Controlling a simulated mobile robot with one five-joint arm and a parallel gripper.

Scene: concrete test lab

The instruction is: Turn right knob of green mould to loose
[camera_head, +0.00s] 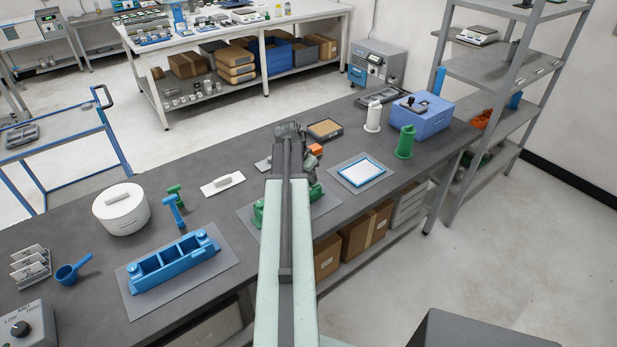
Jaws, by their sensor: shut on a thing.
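The green mould (258,212) lies on a grey mat (326,205) in the middle of the bench. My arm crosses in front of it, so only its left end and part of its right end (316,191) show. My gripper (304,172) is over the right end of the mould, mostly hidden behind my arm. It is shut on the right knob there. The fingertips and the knob's angle cannot be made out.
A blue mould (172,262) lies on a mat at the left. A white round pot (123,209), a blue-framed tray (361,172), a green cylinder (405,142) and a blue box (422,112) also stand on the bench. An orange block (316,149) sits close behind my gripper.

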